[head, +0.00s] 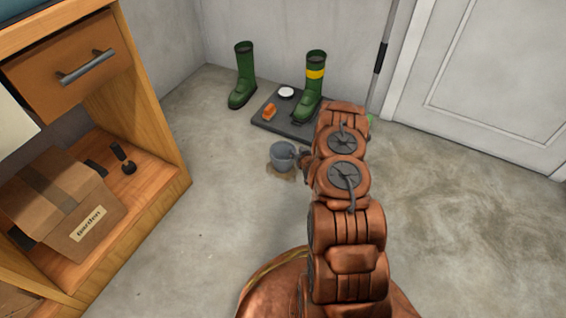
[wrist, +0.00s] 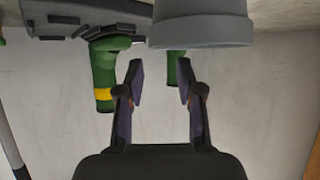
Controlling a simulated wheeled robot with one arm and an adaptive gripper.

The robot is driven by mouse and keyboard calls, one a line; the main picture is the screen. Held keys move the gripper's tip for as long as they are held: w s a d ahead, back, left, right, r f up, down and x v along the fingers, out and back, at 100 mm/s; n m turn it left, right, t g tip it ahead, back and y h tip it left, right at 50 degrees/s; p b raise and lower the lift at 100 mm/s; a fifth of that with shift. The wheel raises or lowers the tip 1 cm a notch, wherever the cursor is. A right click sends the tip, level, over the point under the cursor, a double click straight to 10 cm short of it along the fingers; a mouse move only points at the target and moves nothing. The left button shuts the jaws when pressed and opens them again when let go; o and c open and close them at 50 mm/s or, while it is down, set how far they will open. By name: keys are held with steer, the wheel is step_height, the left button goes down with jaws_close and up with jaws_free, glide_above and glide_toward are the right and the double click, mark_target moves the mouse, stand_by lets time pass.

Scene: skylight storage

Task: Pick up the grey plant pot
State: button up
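The grey plant pot (head: 281,158) is on the concrete floor in the head view, just left of my gripper (head: 302,156). In the wrist view the pot (wrist: 200,28) fills the top middle, cut off by the frame edge. My gripper (wrist: 160,72) is open there, its two dark fingers apart with nothing between them. The pot shows just above the fingertips, more toward the right finger. I see no grip on it; whether a finger touches it I cannot tell.
A dark tray (head: 268,127) by the wall holds a green boot with a yellow band (head: 314,85), an orange item (head: 269,112) and a white round item (head: 286,92). Another green boot (head: 243,75) stands left of it. A wooden cabinet (head: 165,150) is at left.

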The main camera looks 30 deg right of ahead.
mark_target(295, 151)
steer(key=shift+s+f+b+x, duration=0.15)
steer(key=shift+b+x, duration=0.5)
steer(key=shift+x, duration=0.6)
steer(key=shift+s+f+b+x, duration=0.1)
steer(key=shift+f+b+x, duration=0.1)
steer(key=shift+b+x, duration=0.75)
steer(key=shift+w+d+f+p, duration=0.1)
steer(key=shift+w+d+p, duration=0.15)
steer(key=shift+w+p, duration=0.05)
steer(key=shift+c, duration=0.3)
jaws_close()
